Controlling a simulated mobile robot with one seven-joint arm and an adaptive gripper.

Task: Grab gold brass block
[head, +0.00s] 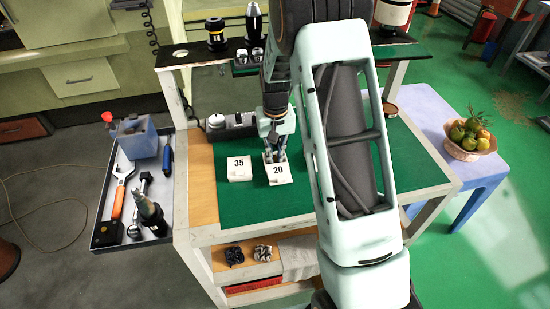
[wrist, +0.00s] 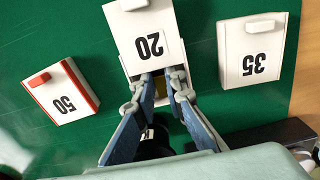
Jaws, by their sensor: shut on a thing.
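The gold brass block (wrist: 161,81) shows only as a small brownish-gold patch between my fingertips in the wrist view, at the near end of a white holder marked 20 (wrist: 150,45). My gripper (wrist: 161,92) points down with its fingertips close together on either side of that patch and is shut on it. In the head view my gripper (head: 275,150) is low over the green mat, at the back edge of the white holder 20 (head: 278,173). The block cannot be made out there. Whether it still touches the holder or mat is hidden.
A white holder marked 35 (head: 239,168) stands close beside. A red-edged holder marked 50 (wrist: 62,92) shows in the wrist view. A dark device (head: 232,127) lies behind on the cart. A tool tray (head: 120,180) hangs at left. Green mat (head: 235,205) in front is clear.

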